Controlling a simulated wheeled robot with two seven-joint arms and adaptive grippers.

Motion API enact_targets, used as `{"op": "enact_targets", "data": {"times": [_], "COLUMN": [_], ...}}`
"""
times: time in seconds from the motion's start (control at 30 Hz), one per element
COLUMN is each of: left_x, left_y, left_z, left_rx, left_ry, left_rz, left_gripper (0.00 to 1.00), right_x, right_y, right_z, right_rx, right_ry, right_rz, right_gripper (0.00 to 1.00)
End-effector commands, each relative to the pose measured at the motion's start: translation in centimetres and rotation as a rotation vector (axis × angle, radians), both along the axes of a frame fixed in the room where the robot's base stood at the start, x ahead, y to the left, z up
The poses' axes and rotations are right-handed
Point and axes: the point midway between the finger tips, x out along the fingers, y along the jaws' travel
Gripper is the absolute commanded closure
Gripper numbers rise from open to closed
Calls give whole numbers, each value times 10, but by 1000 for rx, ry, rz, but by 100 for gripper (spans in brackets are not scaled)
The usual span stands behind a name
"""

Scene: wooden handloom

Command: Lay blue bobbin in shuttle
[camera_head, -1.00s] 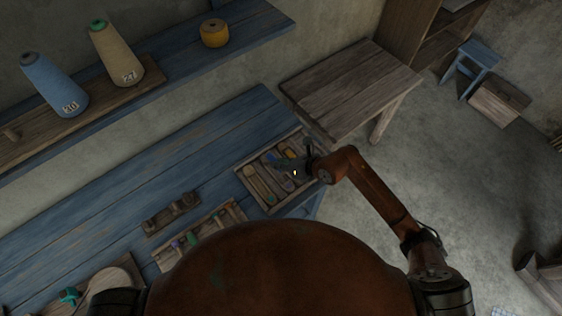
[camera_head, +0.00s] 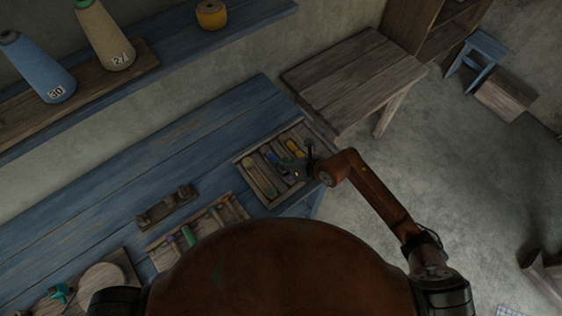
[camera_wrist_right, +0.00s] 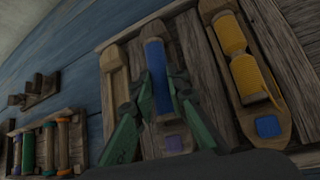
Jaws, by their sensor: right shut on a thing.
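The blue bobbin (camera_wrist_right: 156,66) is between the green fingers of my right gripper (camera_wrist_right: 160,88) in the right wrist view. The gripper is shut on it. The bobbin lies lengthwise along the middle wooden shuttle (camera_wrist_right: 155,139), which has a purple square at its near end. It looks within or just over the shuttle's slot; I cannot tell whether it touches the bottom. My left gripper is not visible.
A shuttle with yellow thread (camera_wrist_right: 244,66) and a blue square lies to the right; another shuttle (camera_wrist_right: 115,78) lies left. A rack of coloured bobbins (camera_wrist_right: 48,145) and a small wooden stand (camera_head: 168,207) are on the blue bench (camera_head: 120,190). A wooden table (camera_head: 352,80) stands behind.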

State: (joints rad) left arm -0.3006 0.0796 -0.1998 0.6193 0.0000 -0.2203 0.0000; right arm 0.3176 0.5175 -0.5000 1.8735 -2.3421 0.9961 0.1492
Motion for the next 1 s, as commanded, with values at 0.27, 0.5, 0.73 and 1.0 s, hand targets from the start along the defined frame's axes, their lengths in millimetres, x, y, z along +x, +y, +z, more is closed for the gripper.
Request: {"op": "enact_targets", "data": {"times": [0.27,0.5,0.73,1.0], "left_x": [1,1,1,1], "left_y": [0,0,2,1], "left_z": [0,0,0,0], "left_rx": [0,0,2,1], "left_ry": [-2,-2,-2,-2], "left_rz": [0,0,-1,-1], "left_gripper": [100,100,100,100], "right_x": [-3,-4,-5,-5], "right_y": [-2,-2,-2,-2], "right_z": [-8,-10,-10,-9], "right_rx": [-11,-14,-13,-12], "right_ry": [14,19,20,19], "right_rz": [-1,0,0,1], "right_gripper": [78,65,65,65]}}
